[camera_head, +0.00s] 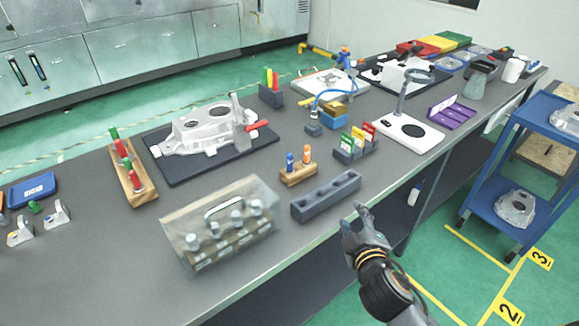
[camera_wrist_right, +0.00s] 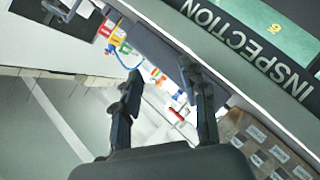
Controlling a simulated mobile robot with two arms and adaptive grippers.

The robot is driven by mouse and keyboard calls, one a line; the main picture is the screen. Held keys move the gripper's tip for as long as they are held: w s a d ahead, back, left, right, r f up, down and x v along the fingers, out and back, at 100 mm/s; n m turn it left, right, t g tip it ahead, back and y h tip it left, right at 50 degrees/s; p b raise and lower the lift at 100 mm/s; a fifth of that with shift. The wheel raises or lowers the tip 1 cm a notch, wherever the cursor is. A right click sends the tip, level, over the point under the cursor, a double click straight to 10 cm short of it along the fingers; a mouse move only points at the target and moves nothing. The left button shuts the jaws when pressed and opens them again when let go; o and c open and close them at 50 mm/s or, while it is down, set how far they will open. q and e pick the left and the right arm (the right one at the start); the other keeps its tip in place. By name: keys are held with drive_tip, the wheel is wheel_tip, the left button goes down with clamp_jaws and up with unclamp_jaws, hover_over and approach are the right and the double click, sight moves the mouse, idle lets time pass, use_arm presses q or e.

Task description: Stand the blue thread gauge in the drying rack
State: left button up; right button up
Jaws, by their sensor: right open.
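The blue thread gauge (camera_head: 290,161) stands upright in a small wooden block (camera_head: 298,177), beside an orange one (camera_head: 307,153). A long grey block with several openings along its top, which looks like the drying rack (camera_head: 326,198), lies just in front and to the right; I see nothing standing in it. My right gripper (camera_head: 356,214) is open and empty, off the table's front edge, to the right of the rack and apart from it. Its two spread fingers also show in the right wrist view (camera_wrist_right: 158,72). I cannot make out the blue gauge clearly there. My left gripper is not in view.
A clear-lidded case (camera_head: 222,228) stands left of the rack. A card holder (camera_head: 356,145) and a white magnifier stand (camera_head: 405,135) are behind and right. A casting on a dark mat (camera_head: 175,170) lies farther back. A blue cart (camera_head: 490,200) stands to the right.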

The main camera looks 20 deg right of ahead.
drive_tip(key=w+a+r+n+t+y, duration=0.3)
drive_tip(key=w+r+n+y, duration=0.15)
drive_tip(key=r+n, duration=0.35)
drive_tip(key=w+a+r+n+t+y, duration=0.35)
drive_tip(key=r+n+y, duration=0.2)
drive_tip(key=n, duration=0.45)
drive_tip(key=n+g+y, duration=0.2)
drive_tip(key=n+g, duration=0.7)
drive_tip(key=n, duration=0.7)
approach(292, 164)
drive_tip(key=p+x, duration=0.1)
drive_tip(key=x, duration=0.4)
drive_tip(key=shift+w+d+r, duration=0.1)
drive_tip(key=shift+r, duration=0.05)
drive_tip(key=shift+g+h, duration=0.25)
drive_tip(key=shift+h, duration=0.05)
drive_tip(key=shift+p+x, duration=0.45)
drive_tip(key=shift+x, duration=2.7)
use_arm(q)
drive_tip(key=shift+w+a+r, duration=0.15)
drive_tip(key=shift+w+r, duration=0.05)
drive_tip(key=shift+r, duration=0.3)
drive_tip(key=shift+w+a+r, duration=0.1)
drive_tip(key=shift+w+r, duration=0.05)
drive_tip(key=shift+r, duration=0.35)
use_arm(e)
drive_tip(key=shift+c, duration=0.3)
clamp_jaws()
